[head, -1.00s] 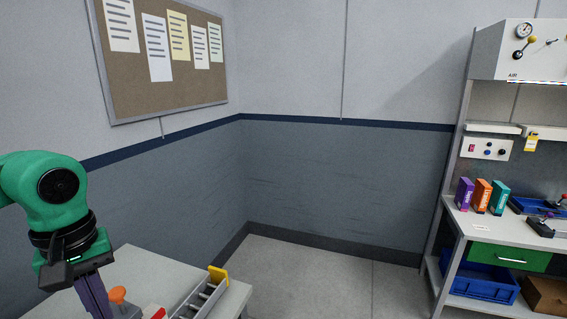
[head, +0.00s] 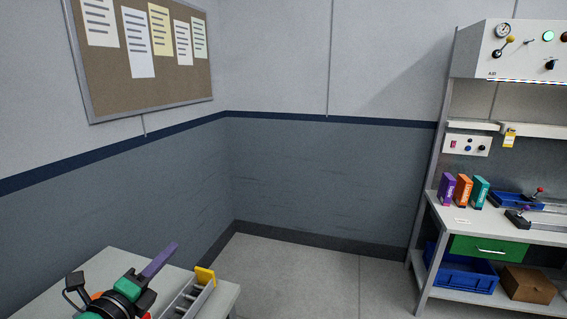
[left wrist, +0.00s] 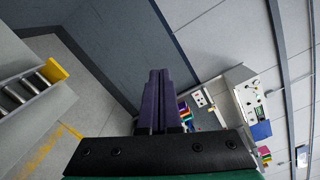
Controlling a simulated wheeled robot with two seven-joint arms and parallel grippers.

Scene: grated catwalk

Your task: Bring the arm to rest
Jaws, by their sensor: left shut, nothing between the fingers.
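My left gripper (head: 168,252) is low at the left in the head view, over the near grey table (head: 110,262). Its purple fingers lie together, shut and empty, and point up and to the right. In the left wrist view the shut fingers (left wrist: 158,85) reach out toward the room's wall, with nothing between them. My green and black wrist is behind the fingers, partly cut off by the lower edge. My right gripper is in neither view.
A grey slotted rack (head: 186,301) with a yellow end (head: 205,276) stands on the table just right of my left gripper. The floor (head: 300,275) beyond is clear. A workbench (head: 480,228) with boxes and a blue crate (head: 462,277) stands at the right.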

